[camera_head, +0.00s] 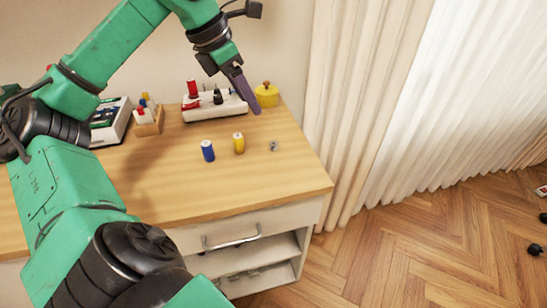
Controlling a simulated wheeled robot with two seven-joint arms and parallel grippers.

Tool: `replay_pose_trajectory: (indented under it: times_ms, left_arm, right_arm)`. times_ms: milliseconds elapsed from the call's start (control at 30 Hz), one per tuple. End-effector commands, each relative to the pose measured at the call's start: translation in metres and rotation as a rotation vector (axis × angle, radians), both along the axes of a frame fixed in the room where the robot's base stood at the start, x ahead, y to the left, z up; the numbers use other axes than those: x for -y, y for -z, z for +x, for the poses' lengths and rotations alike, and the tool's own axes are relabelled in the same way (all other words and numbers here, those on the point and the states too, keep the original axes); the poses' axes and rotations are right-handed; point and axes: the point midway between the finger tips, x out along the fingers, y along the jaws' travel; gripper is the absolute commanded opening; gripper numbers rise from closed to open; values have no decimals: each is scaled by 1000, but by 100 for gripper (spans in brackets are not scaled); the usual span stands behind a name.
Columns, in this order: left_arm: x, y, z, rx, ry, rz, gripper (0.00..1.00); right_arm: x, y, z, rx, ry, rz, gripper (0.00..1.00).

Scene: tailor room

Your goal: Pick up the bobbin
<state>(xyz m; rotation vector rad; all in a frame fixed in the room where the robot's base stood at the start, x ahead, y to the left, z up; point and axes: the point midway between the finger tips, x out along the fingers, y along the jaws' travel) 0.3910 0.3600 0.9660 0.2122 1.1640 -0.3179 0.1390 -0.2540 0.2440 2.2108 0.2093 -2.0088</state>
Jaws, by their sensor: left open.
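A small grey metallic piece that looks like the bobbin (273,146) lies on the wooden tabletop (285,180), near its right end. My left gripper (254,108) hangs above the table, behind and slightly left of the bobbin, pointing down and to the right. It is open and apart from the bobbin, with nothing seen between its fingers. The fingers overlap in this view. My right gripper is out of view.
A blue spool (208,151) and a yellow spool (238,143) stand left of the bobbin. Behind are a white holder (215,109) with red items, a yellow pot (266,96) and a wooden box (150,126). Curtains (350,100) hang right of the table.

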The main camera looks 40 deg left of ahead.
Motion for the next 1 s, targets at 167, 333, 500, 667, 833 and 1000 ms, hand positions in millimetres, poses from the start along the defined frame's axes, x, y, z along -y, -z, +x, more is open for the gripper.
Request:
replay_pose_trajectory:
  times_ms: [167,333,500,667,833,1000]
  left_arm:
    - [5,31,11,-2,4,-1,64]
    - [11,70,26,-2,2,-3,64]
    - [13,90,35,-1,1,-2,64]
    - [17,118,45,-1,2,-3,64]
    - [19,132,51,0,0,-1,64]
    - [18,132,51,0,0,0,56]
  right_arm:
    - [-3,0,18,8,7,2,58]
    - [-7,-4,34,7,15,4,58]
    - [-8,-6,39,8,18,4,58]
    - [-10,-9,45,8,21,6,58]
    - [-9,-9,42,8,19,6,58]
    - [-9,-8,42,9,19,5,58]
